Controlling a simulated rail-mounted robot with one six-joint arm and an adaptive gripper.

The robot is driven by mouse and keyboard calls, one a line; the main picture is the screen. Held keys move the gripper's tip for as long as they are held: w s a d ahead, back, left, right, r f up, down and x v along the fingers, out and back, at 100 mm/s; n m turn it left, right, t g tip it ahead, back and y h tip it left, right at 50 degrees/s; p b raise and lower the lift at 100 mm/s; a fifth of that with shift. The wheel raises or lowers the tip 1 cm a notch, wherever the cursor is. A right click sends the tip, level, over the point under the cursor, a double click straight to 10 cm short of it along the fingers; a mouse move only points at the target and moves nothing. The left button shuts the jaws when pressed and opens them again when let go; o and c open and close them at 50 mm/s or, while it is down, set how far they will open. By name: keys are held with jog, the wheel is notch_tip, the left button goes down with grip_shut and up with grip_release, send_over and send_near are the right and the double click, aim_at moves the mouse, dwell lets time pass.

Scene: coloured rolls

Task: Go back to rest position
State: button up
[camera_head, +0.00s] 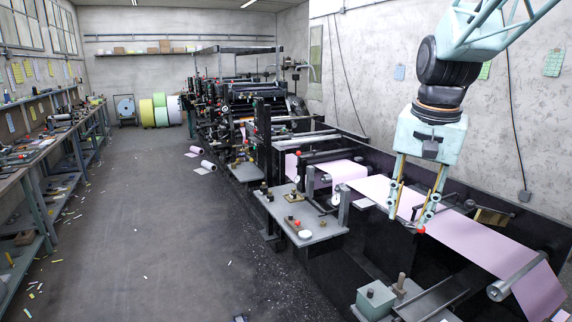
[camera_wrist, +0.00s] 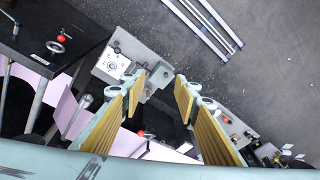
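My gripper (camera_head: 408,220) hangs from my arm at the right of the head view, pointing down above the pink sheet (camera_head: 486,235) that runs through the machine. Its two fingers are spread apart with nothing between them. In the wrist view my gripper (camera_wrist: 161,80) also shows two separate yellow-padded fingers with an empty gap. Part of the pink sheet (camera_wrist: 67,103) shows below and to the left of the fingers there. I cannot tell the exact height of the fingertips above the sheet.
The long printing machine (camera_head: 245,110) extends to the back. A grey side table (camera_head: 318,229) with small parts stands left of my gripper. Coloured rolls (camera_head: 146,113) stand at the far wall. A workbench (camera_head: 45,150) lines the left wall. The middle floor is mostly clear, with scattered scraps.

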jog(key=s+a+n+t, duration=0.1)
jog(key=s+a+n, duration=0.2)
jog(key=s, duration=1.4)
jog(key=s+a+n, duration=0.3)
jog(key=s+a, duration=0.1)
jog(key=s, duration=1.2)
jog(key=shift+s+a+r+n+t+b, duration=0.2)
jog(key=shift+s+r+n+t+b, duration=0.1)
jog(key=shift+s+n+t, duration=0.1)
jog(key=shift+w, duration=0.1)
